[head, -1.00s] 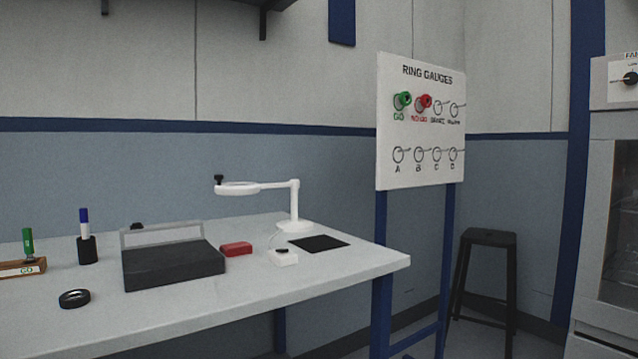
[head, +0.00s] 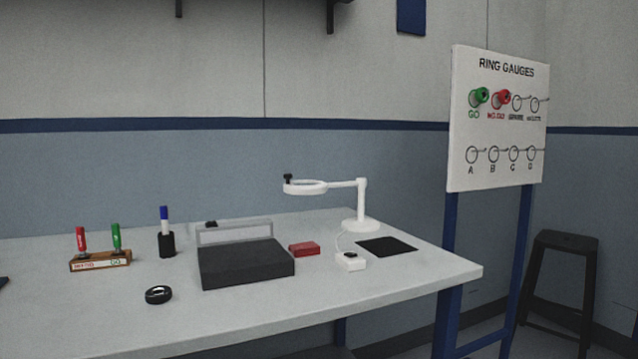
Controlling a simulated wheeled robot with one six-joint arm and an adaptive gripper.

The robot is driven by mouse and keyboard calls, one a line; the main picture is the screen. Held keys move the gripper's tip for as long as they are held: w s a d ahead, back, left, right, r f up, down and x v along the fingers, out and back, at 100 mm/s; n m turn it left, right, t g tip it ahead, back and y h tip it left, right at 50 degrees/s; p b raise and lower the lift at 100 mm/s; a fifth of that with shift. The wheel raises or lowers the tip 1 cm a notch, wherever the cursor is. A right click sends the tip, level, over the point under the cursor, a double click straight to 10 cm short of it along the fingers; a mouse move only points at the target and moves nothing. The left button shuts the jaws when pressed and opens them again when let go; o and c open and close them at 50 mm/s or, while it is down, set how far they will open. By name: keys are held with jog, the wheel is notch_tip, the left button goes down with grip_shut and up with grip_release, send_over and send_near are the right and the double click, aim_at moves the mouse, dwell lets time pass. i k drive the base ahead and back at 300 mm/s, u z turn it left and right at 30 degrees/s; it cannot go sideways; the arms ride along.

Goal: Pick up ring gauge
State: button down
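A white board titled RING GAUGES (head: 460,130) stands at the right on blue legs. A green ring gauge (head: 478,97) hangs on its GO peg. A red ring gauge (head: 501,98) hangs beside it on the peg with a red label. The other pegs, including A, B, C and D, look empty. A dark ring-shaped object (head: 158,295) lies flat near the front edge of the table; I cannot tell whether it is a ring gauge. My gripper is not in view.
The white table (head: 400,290) holds a dark grey block (head: 245,265), a red box (head: 304,249), a white magnifier lamp (head: 362,205), a black mat (head: 386,246), a pen holder (head: 167,243) and a wooden stand (head: 100,262) with red and green handles. A black stool (head: 566,242) stands right.

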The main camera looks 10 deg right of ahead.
aim_at(158, 294)
jog(key=k, duration=0.5)
jog(key=u, duration=1.65)
jog(key=i, duration=0.95)
jog(key=z, duration=0.6)
